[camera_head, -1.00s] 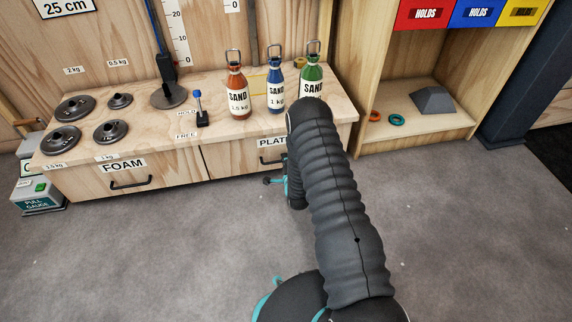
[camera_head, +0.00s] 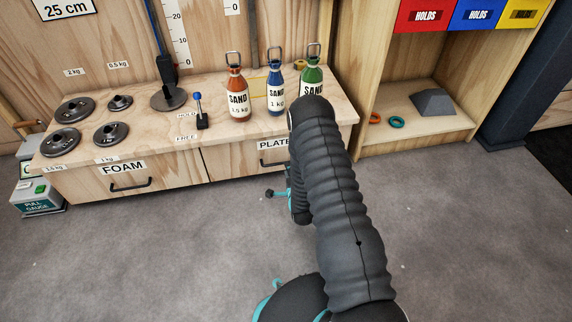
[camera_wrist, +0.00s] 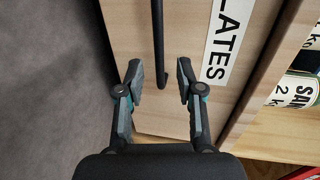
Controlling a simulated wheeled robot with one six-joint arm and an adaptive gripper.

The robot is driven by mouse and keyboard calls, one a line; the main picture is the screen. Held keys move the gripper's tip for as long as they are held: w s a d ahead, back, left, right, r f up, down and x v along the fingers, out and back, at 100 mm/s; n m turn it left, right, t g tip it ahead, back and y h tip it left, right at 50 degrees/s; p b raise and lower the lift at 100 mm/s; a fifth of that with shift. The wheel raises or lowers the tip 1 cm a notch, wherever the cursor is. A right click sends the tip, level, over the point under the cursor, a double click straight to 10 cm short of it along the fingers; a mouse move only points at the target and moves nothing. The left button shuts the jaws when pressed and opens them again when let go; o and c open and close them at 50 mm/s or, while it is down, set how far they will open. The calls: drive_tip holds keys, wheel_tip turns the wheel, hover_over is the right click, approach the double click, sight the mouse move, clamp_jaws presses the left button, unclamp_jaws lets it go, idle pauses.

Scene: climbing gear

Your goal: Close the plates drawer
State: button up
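The plates drawer (camera_head: 240,160) is the right-hand wooden drawer front under the bench top, and my arm hides its right part. Its label (camera_head: 273,144) is partly covered in the head view; the wrist view shows "LATES" on the label (camera_wrist: 229,40). The wrist view also shows the drawer front (camera_wrist: 185,30) and its black bar handle (camera_wrist: 158,40). My gripper (camera_wrist: 160,82) is open and empty, its fingers on either side of the handle's near end. Contact is not clear. I cannot tell how far the drawer stands out.
The foam drawer (camera_head: 85,185) is to the left. The bench top (camera_head: 215,140) carries sand bottles (camera_head: 237,90), round weights (camera_head: 62,140) and a small lever (camera_head: 200,110). An open shelf unit (camera_head: 440,130) stands at right. The grey floor (camera_head: 170,250) in front is clear.

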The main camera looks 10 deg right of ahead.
drive_tip(key=v, duration=0.6)
idle(0.4)
